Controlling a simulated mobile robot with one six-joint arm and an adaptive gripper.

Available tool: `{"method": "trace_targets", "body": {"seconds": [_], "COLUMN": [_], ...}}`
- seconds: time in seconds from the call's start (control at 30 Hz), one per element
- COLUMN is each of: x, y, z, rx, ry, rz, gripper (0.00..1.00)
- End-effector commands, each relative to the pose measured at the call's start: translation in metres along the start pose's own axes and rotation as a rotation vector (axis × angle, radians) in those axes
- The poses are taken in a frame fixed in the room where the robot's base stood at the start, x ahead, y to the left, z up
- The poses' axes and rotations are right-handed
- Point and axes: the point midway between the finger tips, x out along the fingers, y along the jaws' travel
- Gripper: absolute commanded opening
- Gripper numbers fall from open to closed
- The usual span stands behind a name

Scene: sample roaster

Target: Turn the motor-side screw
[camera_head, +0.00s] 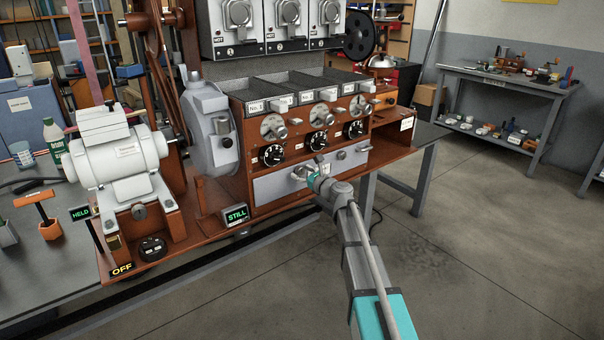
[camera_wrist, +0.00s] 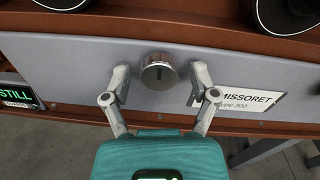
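The motor-side screw (camera_wrist: 159,71) is a round metal head with a dark slot, standing out from a grey front panel (camera_wrist: 75,62). In the wrist view it appears between my fingertips, with a gap on each side; I cannot tell how far they reach over it. My gripper (camera_wrist: 160,78) is open and empty. In the head view my gripper (camera_head: 306,173) is at the left part of the grey panel (camera_head: 275,187) and largely hides the screw there. The white motor (camera_head: 118,158) stands to the left.
A second metal knob (camera_head: 341,155) is at the panel's right. Black dials (camera_head: 320,141) sit above. A green "STILL" display (camera_head: 235,216) is left of the panel, with "HELD" (camera_head: 81,212) and "OFF" (camera_head: 121,269) signs further left. The floor to the right is clear.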

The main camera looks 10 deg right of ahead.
Motion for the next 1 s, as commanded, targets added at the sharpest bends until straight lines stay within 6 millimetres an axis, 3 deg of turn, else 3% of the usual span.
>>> {"method": "trace_targets", "body": {"seconds": [0.53,1.0], "x": [-0.010,-0.077], "y": [0.001,0.002], "z": [0.000,0.000], "rx": [0.000,0.000], "ry": [0.000,0.000], "rz": [0.000,-0.001], "gripper": [0.80,0.80]}}
